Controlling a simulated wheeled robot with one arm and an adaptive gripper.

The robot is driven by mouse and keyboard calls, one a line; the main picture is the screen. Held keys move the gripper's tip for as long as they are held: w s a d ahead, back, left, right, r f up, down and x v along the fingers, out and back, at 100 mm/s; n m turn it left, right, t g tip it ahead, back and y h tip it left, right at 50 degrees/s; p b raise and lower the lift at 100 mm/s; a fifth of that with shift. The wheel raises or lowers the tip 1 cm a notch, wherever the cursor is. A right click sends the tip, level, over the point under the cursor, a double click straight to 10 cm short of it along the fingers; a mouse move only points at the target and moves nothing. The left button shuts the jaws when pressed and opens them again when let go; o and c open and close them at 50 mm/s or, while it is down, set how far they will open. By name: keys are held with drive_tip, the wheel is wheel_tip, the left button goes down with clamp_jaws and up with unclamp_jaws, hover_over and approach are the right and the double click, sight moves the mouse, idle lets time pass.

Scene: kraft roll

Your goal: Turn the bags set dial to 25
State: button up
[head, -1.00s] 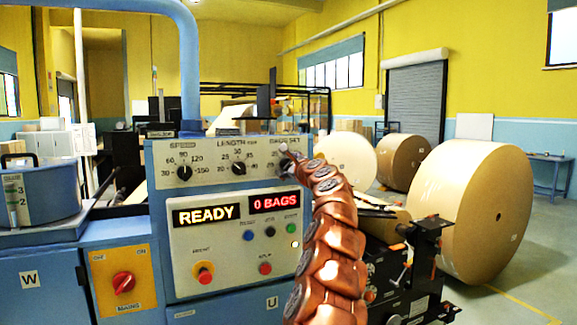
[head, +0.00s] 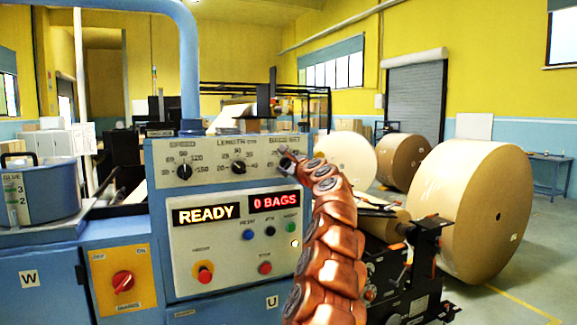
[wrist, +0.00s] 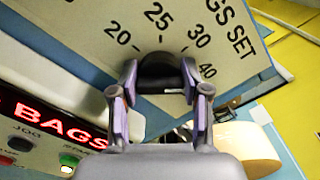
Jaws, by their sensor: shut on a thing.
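The bags set dial is a black round knob (wrist: 160,70) on the pale control panel (wrist: 110,30). In the wrist view the numbers 20, 25, 30 and 40 show around it, with 25 straight above the knob. My gripper (wrist: 160,88) has one finger on each side of the knob and is shut on it. Which number the knob's pointer marks cannot be made out. In the head view my gripper (head: 286,154) is at the panel's upper right, and my copper arm hides most of the dial.
Left of it are the length dial (head: 238,167) and the speed dial (head: 184,171). Below, the displays read READY (head: 206,214) and 0 BAGS (head: 274,201), above several push buttons. A black machine part (head: 405,280) and large paper rolls (head: 470,205) stand to the right.

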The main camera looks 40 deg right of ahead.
drive_tip(key=n+b, duration=0.2)
drive_tip(key=n, duration=0.4)
drive_tip(key=shift+f, duration=0.2)
drive_tip(key=n+b, duration=0.1)
drive_tip(key=n, duration=0.2)
drive_tip(key=shift+w+f+n, duration=0.1)
drive_tip(key=shift+f+n, duration=0.05)
drive_tip(key=shift+n, duration=0.85)
drive_tip(key=n+b, duration=0.1)
drive_tip(key=n, duration=0.2)
drive_tip(key=shift+n+b, duration=0.35)
drive_tip(key=shift+n, duration=1.25)
drive_tip(key=o, duration=1.1)
drive_tip(key=shift+o, duration=0.2)
drive_tip(key=shift+s+a, duration=0.1)
drive_tip(key=shift+s, duration=0.1)
